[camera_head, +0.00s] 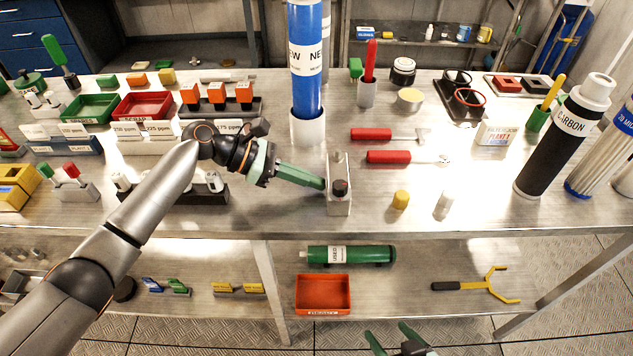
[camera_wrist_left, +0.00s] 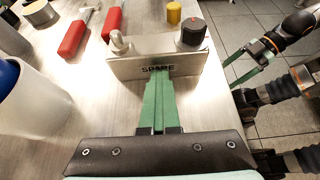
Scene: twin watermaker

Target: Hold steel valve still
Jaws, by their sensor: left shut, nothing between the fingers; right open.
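A steel valve block (camera_head: 339,190) with a black knob on top stands upright near the table's front edge. In the left wrist view the steel block (camera_wrist_left: 155,66) has its face marked SPARE towards me. My left gripper (camera_head: 322,184) is shut with its green fingers together and nothing between them. Its fingertips (camera_wrist_left: 160,78) are at the lower part of the SPARE face, touching or very close; I cannot tell which. My right gripper (camera_head: 388,332) is open and empty, low in front of the table, and it also shows in the left wrist view (camera_wrist_left: 234,72).
A blue cylinder (camera_head: 306,70) stands in a white holder (camera_head: 308,126) behind the block. Two red-handled tools (camera_head: 388,157) and a yellow cap (camera_head: 401,199) lie to the right. A black carbon cartridge (camera_head: 556,145) stands further right. The lower shelf holds an orange bin (camera_head: 323,293).

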